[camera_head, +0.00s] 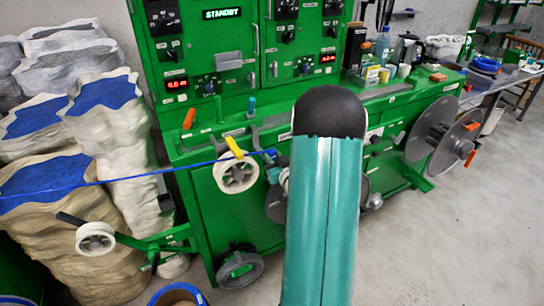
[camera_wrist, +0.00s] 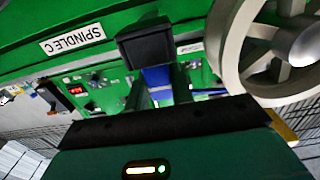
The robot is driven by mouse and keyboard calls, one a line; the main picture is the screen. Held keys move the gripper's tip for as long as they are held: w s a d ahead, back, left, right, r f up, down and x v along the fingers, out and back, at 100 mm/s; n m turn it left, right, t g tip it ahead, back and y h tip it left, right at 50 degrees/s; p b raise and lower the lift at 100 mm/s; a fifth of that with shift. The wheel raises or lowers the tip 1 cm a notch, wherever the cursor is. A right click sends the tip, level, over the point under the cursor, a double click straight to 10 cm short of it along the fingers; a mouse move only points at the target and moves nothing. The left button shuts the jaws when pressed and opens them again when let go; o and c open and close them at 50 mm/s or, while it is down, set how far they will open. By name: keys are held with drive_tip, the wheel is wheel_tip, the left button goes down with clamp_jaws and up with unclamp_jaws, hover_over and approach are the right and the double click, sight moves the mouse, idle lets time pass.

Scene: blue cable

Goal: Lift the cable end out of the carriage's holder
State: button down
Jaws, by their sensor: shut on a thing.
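The blue cable (camera_head: 120,181) runs taut from the left edge of the head view, past a white spoked pulley (camera_head: 236,172) with a yellow part on top, to near my arm. In the wrist view my gripper (camera_wrist: 158,72) is shut on a blue piece, the cable end (camera_wrist: 157,80), which shows between the two fingers. A black block (camera_wrist: 145,42) sits right at the fingertips; whether it is part of the carriage's holder I cannot tell. In the head view my teal arm hides the gripper and whatever is behind it.
A large pale wheel (camera_wrist: 270,45) stands close to the right of my gripper in the wrist view. Grey reels (camera_head: 432,130) stand at right, sacks (camera_head: 105,130) at left. Floor at front right is clear.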

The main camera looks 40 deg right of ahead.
sight(272, 151)
drive_tip(key=shift+r, duration=1.15)
idle(1.4)
drive_tip(key=shift+r, duration=2.65)
